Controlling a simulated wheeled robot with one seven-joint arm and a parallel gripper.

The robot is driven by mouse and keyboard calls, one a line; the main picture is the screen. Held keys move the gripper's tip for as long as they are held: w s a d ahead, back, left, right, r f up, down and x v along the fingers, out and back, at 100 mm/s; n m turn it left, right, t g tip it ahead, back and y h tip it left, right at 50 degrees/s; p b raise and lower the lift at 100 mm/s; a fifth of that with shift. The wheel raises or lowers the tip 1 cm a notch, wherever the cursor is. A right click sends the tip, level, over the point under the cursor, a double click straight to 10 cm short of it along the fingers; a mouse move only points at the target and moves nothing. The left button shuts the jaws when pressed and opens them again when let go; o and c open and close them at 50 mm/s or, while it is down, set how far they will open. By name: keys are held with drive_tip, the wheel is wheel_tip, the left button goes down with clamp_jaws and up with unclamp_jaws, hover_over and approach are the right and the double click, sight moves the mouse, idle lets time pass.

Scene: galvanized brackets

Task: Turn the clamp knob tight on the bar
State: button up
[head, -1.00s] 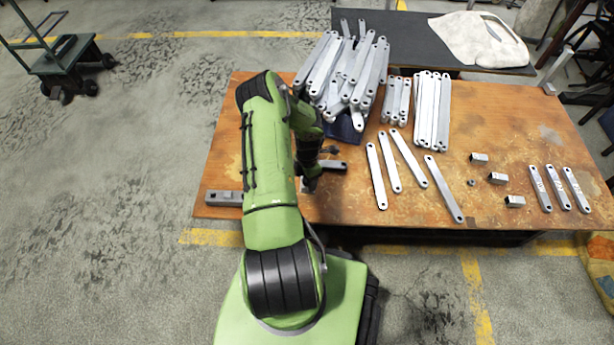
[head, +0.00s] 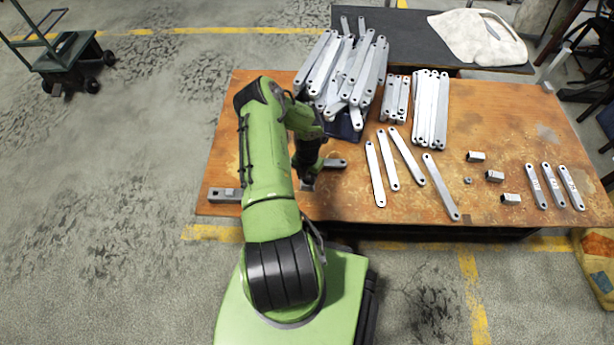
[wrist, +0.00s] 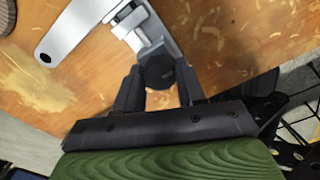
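The clamp knob (wrist: 158,71) is a dark round cap in the wrist view, at the end of a grey metal clamp (wrist: 137,25). My gripper (wrist: 157,68) has one dark finger on each side of the knob, very close to it. I cannot tell whether the fingers press on it. A flat silver bar (wrist: 85,22) with a dark hole at its end lies beside the clamp's jaw. In the head view my gripper (head: 308,184) is low over the table's near left part, and my arm hides most of the clamp.
The wooden table (head: 420,205) carries piled brackets (head: 345,75), a stacked bundle (head: 430,110), loose flat bars (head: 375,175) and small blocks (head: 495,176). A grey metal piece (head: 224,195) lies at the near left edge. A green cart (head: 68,55) stands on the floor far left.

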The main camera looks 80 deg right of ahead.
drive_tip(key=c, duration=0.4)
drive_tip(key=m+b, duration=0.2)
drive_tip(key=m, duration=0.2)
drive_tip(key=shift+f, duration=0.2)
drive_tip(key=m+b, duration=0.1)
drive_tip(key=m, duration=0.3)
drive_tip(key=shift+m+b, duration=0.35)
drive_tip(key=shift+m, duration=0.05)
drive_tip(key=m+b, duration=0.1)
drive_tip(key=m, duration=0.3)
drive_tip(key=shift+b, duration=0.3)
drive_tip(key=m, duration=0.4)
drive_tip(key=shift+r, duration=0.25)
drive_tip(key=o, duration=0.9)
drive_tip(key=shift+p, duration=0.3)
